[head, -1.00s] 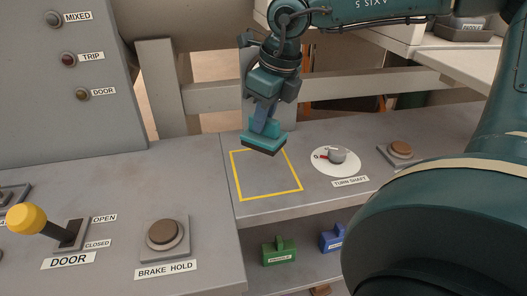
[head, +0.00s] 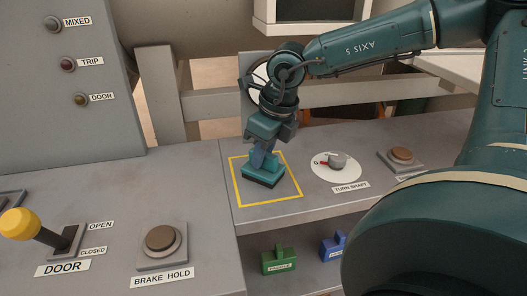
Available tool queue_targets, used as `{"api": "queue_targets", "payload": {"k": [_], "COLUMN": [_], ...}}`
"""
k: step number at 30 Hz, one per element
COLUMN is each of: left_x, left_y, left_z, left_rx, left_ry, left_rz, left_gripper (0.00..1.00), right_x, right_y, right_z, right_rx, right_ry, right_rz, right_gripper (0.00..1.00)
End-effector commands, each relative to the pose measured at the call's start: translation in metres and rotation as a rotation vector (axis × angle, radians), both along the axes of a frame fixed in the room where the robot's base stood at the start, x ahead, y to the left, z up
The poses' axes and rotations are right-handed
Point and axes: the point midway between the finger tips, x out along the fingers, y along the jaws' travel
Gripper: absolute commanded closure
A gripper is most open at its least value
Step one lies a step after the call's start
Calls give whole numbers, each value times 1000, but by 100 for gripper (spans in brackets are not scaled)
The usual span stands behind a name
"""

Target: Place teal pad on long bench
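The teal pad (head: 264,174), with a dark underside, is inside the yellow square outline (head: 240,197) on the long bench (head: 330,205). It looks to be at or very near the bench top; I cannot tell if it touches. My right gripper (head: 263,160) points down over the pad, its fingers closed on the pad's handle. The fingertips partly hide the handle. My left gripper is not in view.
Right of the square are the turn shaft dial (head: 337,162) and a brown button (head: 401,155). A green block (head: 279,261) and a blue block (head: 334,246) stand on the shelf below. At left are the door lever (head: 22,224) and brake hold button (head: 161,240).

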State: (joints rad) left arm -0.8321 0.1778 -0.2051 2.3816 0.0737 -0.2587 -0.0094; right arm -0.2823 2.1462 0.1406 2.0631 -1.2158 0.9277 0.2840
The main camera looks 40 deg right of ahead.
Motion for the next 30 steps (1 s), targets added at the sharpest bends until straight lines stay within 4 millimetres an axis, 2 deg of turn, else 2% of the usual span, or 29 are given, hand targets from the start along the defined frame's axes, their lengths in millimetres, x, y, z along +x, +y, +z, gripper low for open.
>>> {"api": "queue_targets", "payload": {"k": [1, 5, 12, 16, 30], "left_x": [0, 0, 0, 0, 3], "left_y": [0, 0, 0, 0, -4], "left_z": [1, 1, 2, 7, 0], "left_rx": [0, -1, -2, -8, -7], "left_ry": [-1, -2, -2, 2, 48], "left_rz": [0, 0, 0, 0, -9], "left_gripper": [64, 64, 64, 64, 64], "right_x": [0, 0, 0, 0, -22], "right_y": [0, 0, 0, 0, -7], "right_z": [0, 0, 1, 9, 100], "right_rx": [0, 0, 0, 0, -1], "right_ry": [0, 0, 1, -2, -4], "right_rz": [0, 0, 0, 0, 0], "right_gripper": [72, 62, 62, 62, 62]}}
